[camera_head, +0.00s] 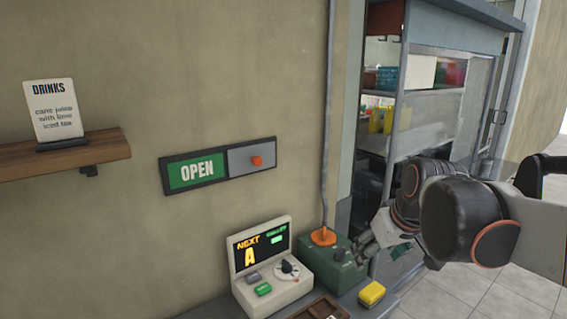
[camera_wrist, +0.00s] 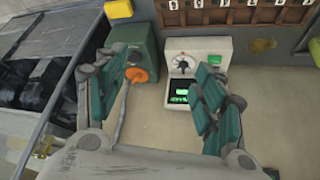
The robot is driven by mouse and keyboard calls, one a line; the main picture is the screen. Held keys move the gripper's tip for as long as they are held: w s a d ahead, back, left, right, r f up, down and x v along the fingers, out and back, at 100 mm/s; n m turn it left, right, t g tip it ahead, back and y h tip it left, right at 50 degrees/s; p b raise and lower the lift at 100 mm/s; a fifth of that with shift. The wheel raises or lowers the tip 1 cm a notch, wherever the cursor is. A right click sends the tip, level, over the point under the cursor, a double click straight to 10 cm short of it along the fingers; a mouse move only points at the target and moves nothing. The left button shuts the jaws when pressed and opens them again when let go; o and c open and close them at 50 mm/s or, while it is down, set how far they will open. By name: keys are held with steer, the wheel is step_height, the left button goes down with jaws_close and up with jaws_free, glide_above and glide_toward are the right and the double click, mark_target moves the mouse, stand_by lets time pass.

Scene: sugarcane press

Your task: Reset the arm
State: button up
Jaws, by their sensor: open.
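My gripper (camera_head: 368,243) is at the right of the head view, its fingers beside the green box (camera_head: 335,268) with an orange fitting and a grey pipe. I cannot tell whether they touch it. In the wrist view my gripper (camera_wrist: 158,68) has its two teal-padded fingers wide apart, with nothing held between them. The green box (camera_wrist: 137,45) and the cream console (camera_wrist: 197,58) show beyond the fingers. My arm stretches in from the right edge of the head view and hides part of the window opening.
The cream console (camera_head: 265,262) shows "NEXT A". A yellow block (camera_head: 371,293) sits on the ledge near a brown tray (camera_head: 322,309). An OPEN sign (camera_head: 198,173) and a wooden shelf (camera_head: 60,158) with a drinks card (camera_head: 54,110) are on the wall. Tiled floor (camera_head: 470,297) lies clear at lower right.

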steer(key=s+f+m+t+h, duration=0.1)
steer(key=s+f, duration=0.4)
steer(key=s, duration=1.1)
steer(key=shift+s+f+m, duration=0.25)
steer(key=shift+f+m, duration=0.15)
steer(key=shift+m, duration=0.5)
